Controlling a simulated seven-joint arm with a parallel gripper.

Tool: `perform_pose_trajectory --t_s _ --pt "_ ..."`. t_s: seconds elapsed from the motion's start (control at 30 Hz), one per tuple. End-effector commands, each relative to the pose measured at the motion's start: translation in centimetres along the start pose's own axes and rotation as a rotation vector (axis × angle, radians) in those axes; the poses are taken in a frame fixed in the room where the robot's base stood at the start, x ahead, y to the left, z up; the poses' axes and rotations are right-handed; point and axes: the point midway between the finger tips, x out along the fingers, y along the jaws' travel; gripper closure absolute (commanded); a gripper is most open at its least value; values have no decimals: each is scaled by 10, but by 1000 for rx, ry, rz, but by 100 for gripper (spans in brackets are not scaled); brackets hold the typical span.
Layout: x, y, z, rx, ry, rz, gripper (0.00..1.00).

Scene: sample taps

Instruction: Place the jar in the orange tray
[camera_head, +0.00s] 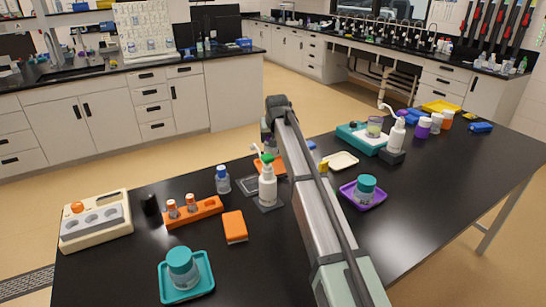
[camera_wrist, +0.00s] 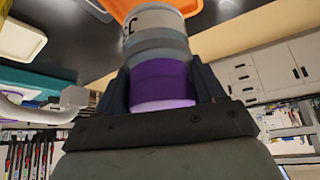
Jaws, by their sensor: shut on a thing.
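The jar (camera_wrist: 160,45) has a grey, labelled body and a purple lid. In the wrist view my gripper (camera_wrist: 162,80) is shut on it, with the dark fingers on both sides of the lid. The orange tray (camera_wrist: 198,7) shows at the top edge, right beyond the jar's base; I cannot tell whether they touch. In the head view the orange tray (camera_head: 262,169) is on the black table, partly hidden by my arm and a white bottle. My gripper and the jar are mostly hidden behind my arm there.
A white bottle with a green cap (camera_head: 268,187) stands close in front of the orange tray. A blue-capped bottle (camera_head: 222,180) is to its left. A purple tray (camera_head: 377,196) with a teal-lidded jar and a cream tray (camera_head: 342,161) lie to the right of my arm.

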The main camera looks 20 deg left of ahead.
Motion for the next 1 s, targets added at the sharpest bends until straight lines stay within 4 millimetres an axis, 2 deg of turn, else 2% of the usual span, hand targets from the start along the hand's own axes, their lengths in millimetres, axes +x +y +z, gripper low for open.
perform_pose_trajectory --t_s 0.1,0.6,1.0 --pt "18 0 13 0 -2 0 67" --pt "59 0 38 0 -1 0 67" --pt "62 0 40 0 0 0 67"
